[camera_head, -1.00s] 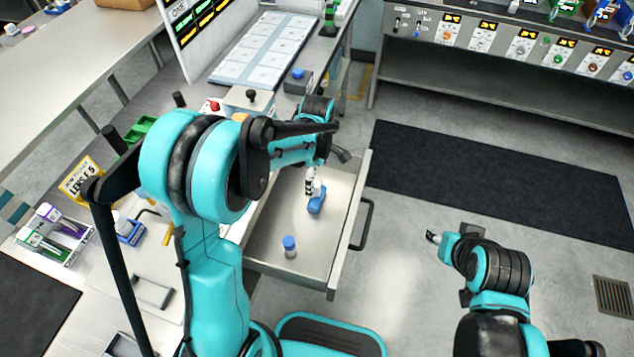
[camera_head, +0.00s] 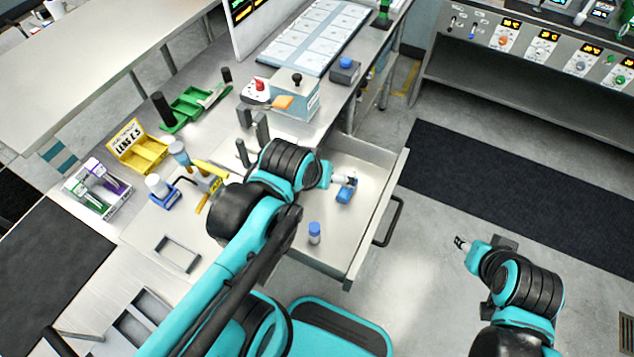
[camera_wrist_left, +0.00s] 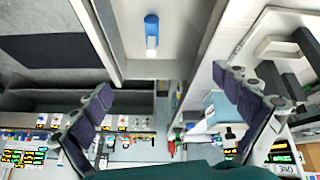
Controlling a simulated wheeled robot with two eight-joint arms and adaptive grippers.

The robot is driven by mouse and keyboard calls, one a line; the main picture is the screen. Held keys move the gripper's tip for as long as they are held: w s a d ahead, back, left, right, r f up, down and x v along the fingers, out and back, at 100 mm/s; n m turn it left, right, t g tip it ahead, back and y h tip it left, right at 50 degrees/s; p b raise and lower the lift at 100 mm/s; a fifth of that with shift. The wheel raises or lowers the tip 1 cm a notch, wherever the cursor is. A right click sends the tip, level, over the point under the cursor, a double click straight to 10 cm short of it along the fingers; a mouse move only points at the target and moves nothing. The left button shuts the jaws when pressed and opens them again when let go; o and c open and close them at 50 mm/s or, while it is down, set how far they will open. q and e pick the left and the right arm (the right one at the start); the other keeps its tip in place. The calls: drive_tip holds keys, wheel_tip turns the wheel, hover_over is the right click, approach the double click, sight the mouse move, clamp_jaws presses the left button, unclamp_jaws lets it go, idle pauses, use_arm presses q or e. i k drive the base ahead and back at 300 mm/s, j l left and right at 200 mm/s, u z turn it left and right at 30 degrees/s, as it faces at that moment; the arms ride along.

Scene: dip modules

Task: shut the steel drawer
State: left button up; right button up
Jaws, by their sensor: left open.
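The steel drawer (camera_head: 372,226) stands pulled out from the bench in the head view, with a dark bar handle (camera_head: 388,222) on its front. Inside it are a blue-capped vial (camera_head: 314,232) and a blue item (camera_head: 345,193) with a white part. My left arm reaches over the drawer's inner side. Its gripper is mostly hidden behind the wrist there. In the left wrist view my left gripper (camera_wrist_left: 165,82) is open and empty, with fingers wide apart. My right gripper (camera_head: 462,244) is over the floor right of the drawer, apart from the handle; its jaws are too small to judge.
A dark floor mat (camera_head: 510,190) lies right of the drawer. The floor before the handle looks clear.

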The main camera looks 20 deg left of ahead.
sight(347, 231)
drive_tip(key=l+u, duration=0.45)
drive_tip(key=k+l+u, duration=0.15)
drive_tip(key=l+u, duration=0.35)
drive_tip(key=k+j+z, duration=0.15)
drive_tip(key=z, duration=0.25)
